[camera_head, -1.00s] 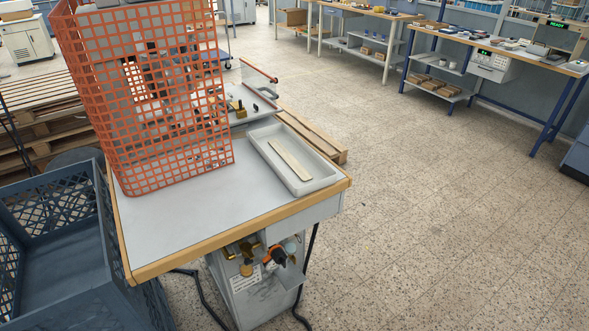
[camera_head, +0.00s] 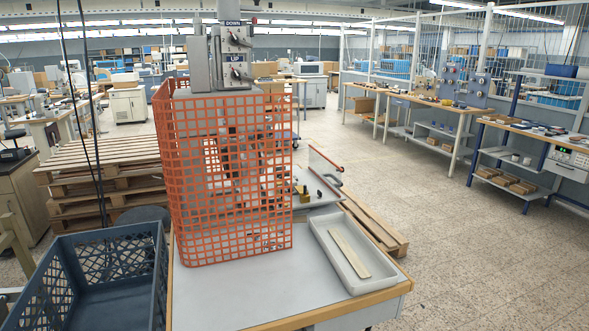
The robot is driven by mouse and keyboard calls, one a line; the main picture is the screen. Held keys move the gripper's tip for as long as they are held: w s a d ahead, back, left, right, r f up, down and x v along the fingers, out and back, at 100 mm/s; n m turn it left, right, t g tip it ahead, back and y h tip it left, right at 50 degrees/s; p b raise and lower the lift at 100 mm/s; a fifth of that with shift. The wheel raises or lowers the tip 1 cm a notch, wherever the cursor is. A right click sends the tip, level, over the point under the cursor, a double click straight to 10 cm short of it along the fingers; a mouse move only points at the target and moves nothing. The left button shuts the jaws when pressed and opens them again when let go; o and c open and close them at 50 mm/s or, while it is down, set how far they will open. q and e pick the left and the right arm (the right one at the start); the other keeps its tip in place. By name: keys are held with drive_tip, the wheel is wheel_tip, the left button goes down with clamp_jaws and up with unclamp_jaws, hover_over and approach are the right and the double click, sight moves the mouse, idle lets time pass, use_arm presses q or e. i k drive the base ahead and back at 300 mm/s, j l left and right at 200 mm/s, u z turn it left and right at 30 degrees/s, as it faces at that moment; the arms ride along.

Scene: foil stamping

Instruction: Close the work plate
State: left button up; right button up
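The foil stamping machine (camera_head: 205,62) stands on a wood-edged table behind an orange mesh guard (camera_head: 222,170). Its upper part carries switch panels marked DOWN and UP. The work plate (camera_head: 312,192) appears to be the light plate projecting to the right of the guard, with small dark and brass-coloured parts on it. A clear panel with a red-tipped bar (camera_head: 326,160) stands beside it. The mesh hides much of the machine's inside. Neither of my grippers is in view.
A grey tray (camera_head: 322,240) with a pale flat strip (camera_head: 350,252) lies on the table's right side. A blue-grey crate (camera_head: 105,262) stands at left. Wooden pallets (camera_head: 100,165) are behind. Open floor (camera_head: 460,250) lies to the right.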

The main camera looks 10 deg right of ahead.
sight(303, 177)
drive_tip(key=i+l+u, duration=0.1)
drive_tip(key=l+u, duration=0.25)
drive_tip(key=l, duration=0.45)
drive_tip(key=l+u, duration=0.35)
drive_tip(key=l, duration=0.5)
drive_tip(key=l+u, duration=0.1)
drive_tip(key=l, duration=2.15)
drive_tip(key=k, duration=0.1)
